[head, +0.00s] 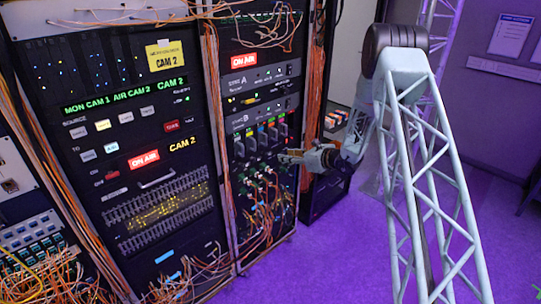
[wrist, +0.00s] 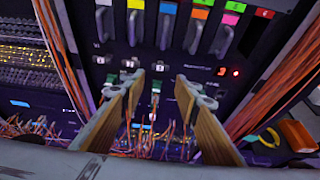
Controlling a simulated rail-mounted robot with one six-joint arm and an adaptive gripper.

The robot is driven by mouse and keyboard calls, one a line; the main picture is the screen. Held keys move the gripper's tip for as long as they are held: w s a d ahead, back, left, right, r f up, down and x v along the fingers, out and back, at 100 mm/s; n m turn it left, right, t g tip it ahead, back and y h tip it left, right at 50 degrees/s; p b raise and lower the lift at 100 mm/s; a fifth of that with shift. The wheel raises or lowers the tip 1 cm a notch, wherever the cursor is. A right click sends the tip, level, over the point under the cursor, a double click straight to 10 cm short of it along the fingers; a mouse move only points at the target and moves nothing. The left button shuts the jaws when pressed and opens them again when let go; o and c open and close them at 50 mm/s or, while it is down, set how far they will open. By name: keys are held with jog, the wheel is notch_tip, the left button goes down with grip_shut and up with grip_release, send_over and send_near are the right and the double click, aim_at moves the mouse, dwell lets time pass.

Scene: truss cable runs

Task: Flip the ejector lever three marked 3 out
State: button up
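My gripper (wrist: 158,82) is open and empty in the wrist view, its two fingers apart in front of the rack's card section. A small pale tab with green below it (wrist: 156,87) shows between the fingertips; I cannot read a 3 on it or tell whether it is the lever. No contact shows. In the head view my gripper (head: 291,157) is at the right-hand rack, just below the card row (head: 262,138); its fingertips are too small to judge there.
Orange cables hang left (wrist: 58,45) and right (wrist: 285,75) of the card section. More cables (head: 265,205) and green connectors crowd the rack below my gripper. A left rack (head: 120,120) carries CAM 2 displays. Purple floor (head: 330,240) lies open to the right.

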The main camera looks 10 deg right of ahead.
aim_at(269, 154)
jog(key=shift+p+x, duration=0.7)
jog(key=shift+x, duration=5.7)
jog(key=c, duration=0.6)
